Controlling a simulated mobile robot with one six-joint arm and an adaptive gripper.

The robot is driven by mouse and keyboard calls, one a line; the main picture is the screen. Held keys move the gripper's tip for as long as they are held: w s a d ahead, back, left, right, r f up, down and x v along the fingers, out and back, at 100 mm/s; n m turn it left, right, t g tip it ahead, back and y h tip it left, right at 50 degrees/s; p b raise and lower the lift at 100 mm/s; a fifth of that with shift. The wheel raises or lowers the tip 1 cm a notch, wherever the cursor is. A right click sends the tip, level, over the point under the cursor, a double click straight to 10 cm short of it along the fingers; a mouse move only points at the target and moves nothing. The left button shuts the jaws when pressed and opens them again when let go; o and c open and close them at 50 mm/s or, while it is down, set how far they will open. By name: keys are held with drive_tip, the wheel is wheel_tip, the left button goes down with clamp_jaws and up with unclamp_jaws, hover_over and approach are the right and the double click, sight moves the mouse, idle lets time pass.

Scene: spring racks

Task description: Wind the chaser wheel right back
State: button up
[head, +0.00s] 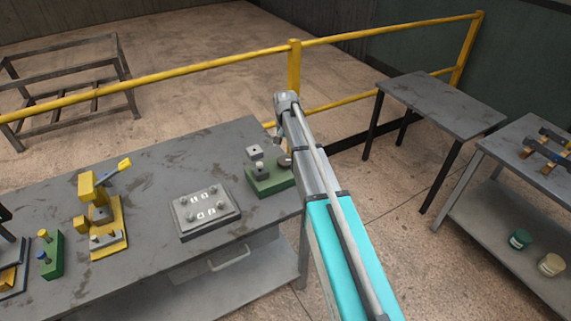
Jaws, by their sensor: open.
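A green block (268,181) sits at the right end of the grey workbench, with a round knob and a dark round disc (284,160) on top. The disc looks like the chaser wheel, but it is small and partly covered by my arm, so its winding position cannot be told. A small grey square piece (255,152) shows just behind the block. My gripper (274,133) hangs below my wrist, above and beyond the block in the picture. It is open and mostly hidden by the arm; I see nothing held and no clear contact with the wheel.
A yellow rail (200,68) runs behind. A bare grey table (440,100) and a shelved bench (500,190) stand right.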

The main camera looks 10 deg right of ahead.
sight(285, 160)
drive_tip(key=shift+f+b, duration=3.2)
drive_tip(key=shift+f, duration=0.35)
drive_tip(key=c, duration=0.8)
drive_tip(key=shift+n, duration=2.5)
drive_tip(key=o, duration=0.8)
